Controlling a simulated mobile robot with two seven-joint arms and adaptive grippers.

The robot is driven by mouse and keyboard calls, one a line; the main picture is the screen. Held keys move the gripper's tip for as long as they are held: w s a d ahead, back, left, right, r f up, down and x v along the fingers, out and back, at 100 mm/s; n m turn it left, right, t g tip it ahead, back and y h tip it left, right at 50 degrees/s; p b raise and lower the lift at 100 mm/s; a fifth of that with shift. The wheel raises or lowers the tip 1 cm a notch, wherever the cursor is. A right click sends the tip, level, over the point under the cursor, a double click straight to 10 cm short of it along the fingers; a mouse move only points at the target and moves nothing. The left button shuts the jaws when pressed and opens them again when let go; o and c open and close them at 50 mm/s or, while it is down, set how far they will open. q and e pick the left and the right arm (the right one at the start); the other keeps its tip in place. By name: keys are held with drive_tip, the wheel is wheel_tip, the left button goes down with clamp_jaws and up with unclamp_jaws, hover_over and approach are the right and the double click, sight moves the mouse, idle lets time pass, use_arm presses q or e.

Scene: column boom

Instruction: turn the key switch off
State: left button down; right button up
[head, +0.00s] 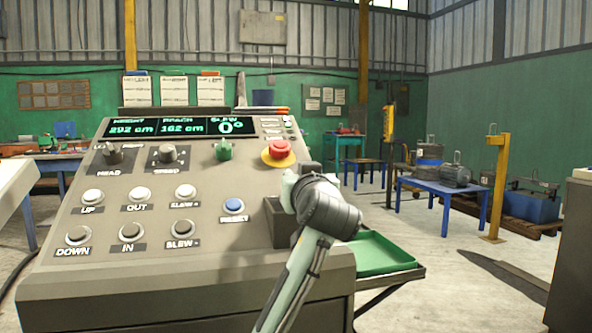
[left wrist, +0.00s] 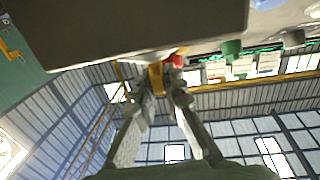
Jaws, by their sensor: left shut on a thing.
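The control console (head: 170,262) carries knobs, buttons and a display. A green knob (head: 223,150) without a readable label sits left of a red stop button (head: 279,150) on a yellow base. I cannot clearly tell which fitting is the key switch. My left gripper (head: 290,188) is at the console's right side, in front of the red button, above a dark open box (head: 280,228). In the left wrist view its fingers (left wrist: 166,90) are close together near the console edge. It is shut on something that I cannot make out. My right gripper is not in view.
The display (head: 180,127) reads height 292 cm, reach 162 cm, slew 0°. A black knob marked HEAD (head: 112,154) and a SPEED knob (head: 168,154) stand at left. A green tray (head: 375,252) sits right of the console. Floor is clear before the blue table (head: 440,184).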

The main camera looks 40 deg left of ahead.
use_arm(q)
drive_tip(key=shift+w+d+f+n+g+y, duration=0.15)
drive_tip(key=shift+n+g+y, duration=0.3)
drive_tip(key=shift+g, duration=0.25)
drive_tip(key=shift+n+g+y, duration=0.45)
drive_tip(key=shift+n+g, duration=0.1)
drive_tip(key=shift+g, duration=0.05)
drive_tip(key=shift+n+g+y, duration=0.4)
drive_tip(key=shift+g+y, duration=0.1)
drive_tip(key=shift+g, duration=0.1)
drive_tip(key=shift+n+g+y, duration=0.3)
drive_tip(key=shift+n+g, duration=0.2)
drive_tip(key=n+g+y, duration=0.1)
drive_tip(key=n+g, duration=0.1)
drive_tip(key=n+g+b, duration=0.1)
drive_tip(key=g, duration=0.2)
drive_tip(key=shift+n+g+y, duration=0.3)
drive_tip(key=shift+n+y, duration=0.1)
drive_tip(key=shift+n+g, duration=0.8)
drive_tip(key=shift+g, duration=0.5)
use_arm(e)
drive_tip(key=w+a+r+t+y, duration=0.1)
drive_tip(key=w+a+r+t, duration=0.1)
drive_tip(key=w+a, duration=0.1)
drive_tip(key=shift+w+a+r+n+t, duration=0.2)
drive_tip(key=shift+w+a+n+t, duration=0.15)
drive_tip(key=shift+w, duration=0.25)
